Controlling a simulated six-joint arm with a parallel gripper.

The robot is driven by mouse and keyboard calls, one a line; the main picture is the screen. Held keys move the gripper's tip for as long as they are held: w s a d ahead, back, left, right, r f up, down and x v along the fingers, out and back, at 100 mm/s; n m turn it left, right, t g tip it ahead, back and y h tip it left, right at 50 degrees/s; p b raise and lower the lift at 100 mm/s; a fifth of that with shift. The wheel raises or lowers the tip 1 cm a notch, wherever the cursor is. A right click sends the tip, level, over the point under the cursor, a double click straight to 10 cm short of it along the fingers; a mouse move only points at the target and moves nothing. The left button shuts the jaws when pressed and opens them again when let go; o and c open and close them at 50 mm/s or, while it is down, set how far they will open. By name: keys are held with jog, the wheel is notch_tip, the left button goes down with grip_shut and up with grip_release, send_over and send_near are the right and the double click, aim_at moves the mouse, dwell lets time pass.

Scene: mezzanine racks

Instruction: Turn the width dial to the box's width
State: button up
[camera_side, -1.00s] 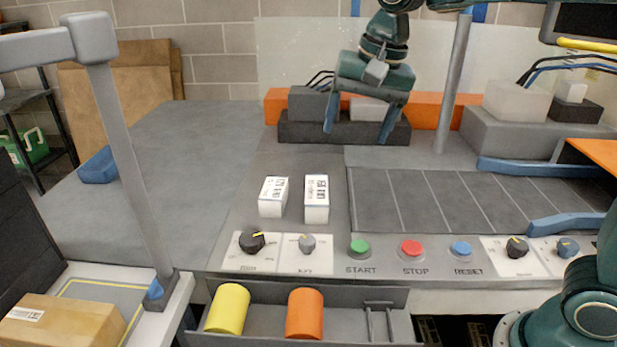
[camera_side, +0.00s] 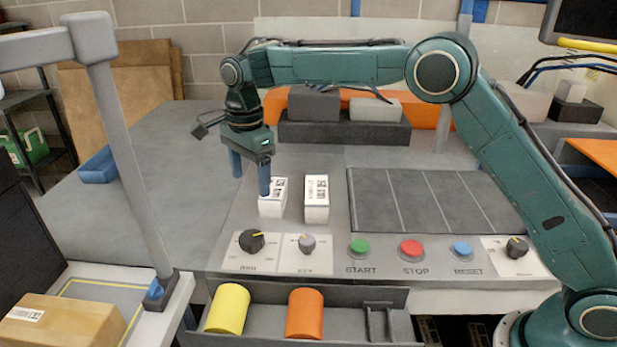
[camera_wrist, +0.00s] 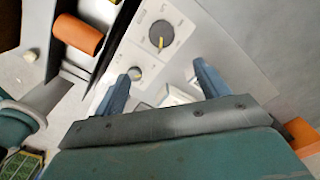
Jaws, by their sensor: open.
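On the front panel a large dark dial (camera_side: 251,241) with a yellow pointer sits left of a smaller grey dial (camera_side: 307,243). Their labels are too blurred to read, so I cannot tell which is for width. In the wrist view the large dial (camera_wrist: 161,36) lies beyond my fingertips, and the small dial (camera_wrist: 136,73) is near the left fingertip. A brown cardboard box (camera_side: 58,325) with a white label lies at the lower left. My gripper (camera_side: 250,174) is open and empty, pointing down above and behind the large dial, apart from it.
Two white label blocks (camera_side: 316,199) stand behind the dials, one partly covered by my finger. Green, red (camera_side: 411,248) and blue buttons are to the right, then another dark dial (camera_side: 517,247). A tray below holds a yellow cylinder (camera_side: 227,308) and an orange cylinder (camera_side: 304,313).

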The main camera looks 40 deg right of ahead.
aim_at(251, 237)
jog(key=shift+w+a+f+m, duration=0.2)
jog(key=shift+a+f, duration=0.05)
jog(key=shift+f, duration=0.2)
jog(key=shift+w+a+f+m, duration=0.2)
jog(key=shift+a+f, duration=0.05)
jog(key=shift+f, duration=0.2)
jog(key=shift+f, duration=0.1)
notch_tip(251, 237, down, 14)
jog(key=shift+r, duration=0.2)
jog(key=c, duration=1)
